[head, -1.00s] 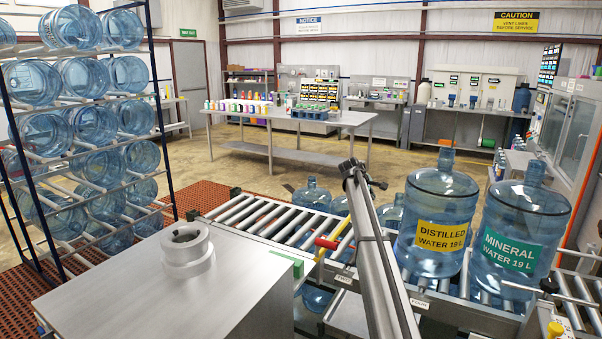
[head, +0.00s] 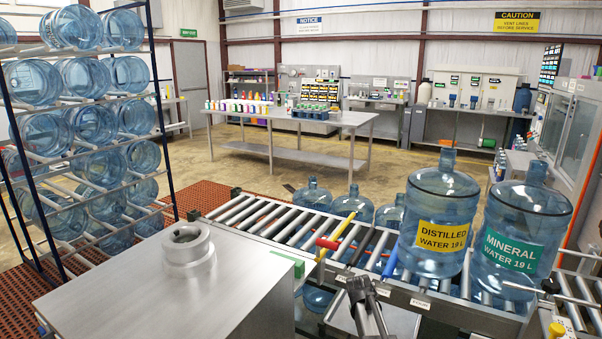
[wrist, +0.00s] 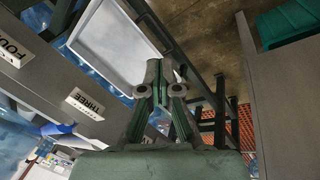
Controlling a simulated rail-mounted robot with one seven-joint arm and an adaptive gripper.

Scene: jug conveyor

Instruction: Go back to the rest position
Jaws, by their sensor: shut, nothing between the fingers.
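My gripper (wrist: 160,85) shows in the wrist view with its grey and green fingers together and nothing between them. It is in open air beside the conveyor's side rail, whose plates read FOUR and THREE. In the head view, part of my arm shows low in the middle, in front of the roller conveyor (head: 264,219). It touches no jug there. A jug labelled distilled water (head: 440,205) and a jug labelled mineral water (head: 520,220) stand upright on the rollers at the right.
A steel cabinet (head: 130,280) is at front left, with a rack of jugs beyond. A teal bin (wrist: 288,22) shows in the wrist view.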

